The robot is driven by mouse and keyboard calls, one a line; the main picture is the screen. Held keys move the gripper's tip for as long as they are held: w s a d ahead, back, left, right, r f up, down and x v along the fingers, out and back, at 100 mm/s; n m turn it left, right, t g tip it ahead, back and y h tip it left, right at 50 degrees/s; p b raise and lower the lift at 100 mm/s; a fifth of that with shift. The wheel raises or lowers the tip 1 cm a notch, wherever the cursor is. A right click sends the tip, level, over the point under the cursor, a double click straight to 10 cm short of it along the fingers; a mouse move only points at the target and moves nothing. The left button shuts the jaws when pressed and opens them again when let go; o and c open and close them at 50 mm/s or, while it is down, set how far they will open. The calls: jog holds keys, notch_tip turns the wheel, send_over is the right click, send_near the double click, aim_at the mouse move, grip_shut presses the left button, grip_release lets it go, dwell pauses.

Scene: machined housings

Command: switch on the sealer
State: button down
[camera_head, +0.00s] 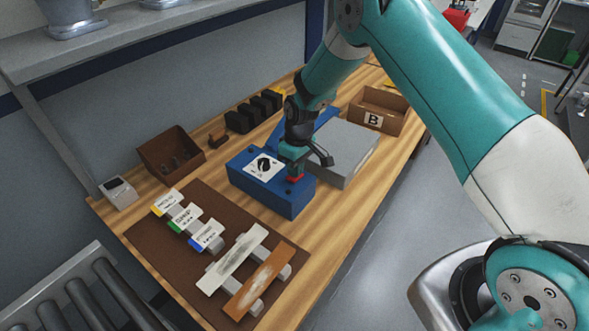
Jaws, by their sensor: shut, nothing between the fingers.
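The sealer appears to be the blue box (272,199) on the wooden bench, beside a flat grey block (343,150). A white plate with a black rotary knob (264,165) is on its top face. A small red part (295,178) shows at the right of the top, directly under my gripper. My gripper (296,170) points down over this right part of the box and is shut and empty. I cannot tell whether its tips touch the red part, and the gripper partly hides it.
A brown mat (160,235) with labelled tags and two long plates lies in front left. A brown bin (165,160), black blocks (240,120) and a cardboard box marked B (372,121) stand farther back. A roller conveyor (85,300) is at lower left.

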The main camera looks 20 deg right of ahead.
notch_tip(320, 180, up, 14)
jog(key=w+d+b, duration=0.1)
jog(key=d+b, duration=0.1)
jog(key=shift+w+d+f, duration=0.15)
jog(key=shift+w+d, duration=0.05)
jog(key=shift+w, duration=0.15)
jog(key=b, duration=0.2)
jog(key=shift+s+a+y+b, duration=0.3)
jog(key=shift+s+a+b, duration=0.05)
jog(key=shift+s+a, duration=0.05)
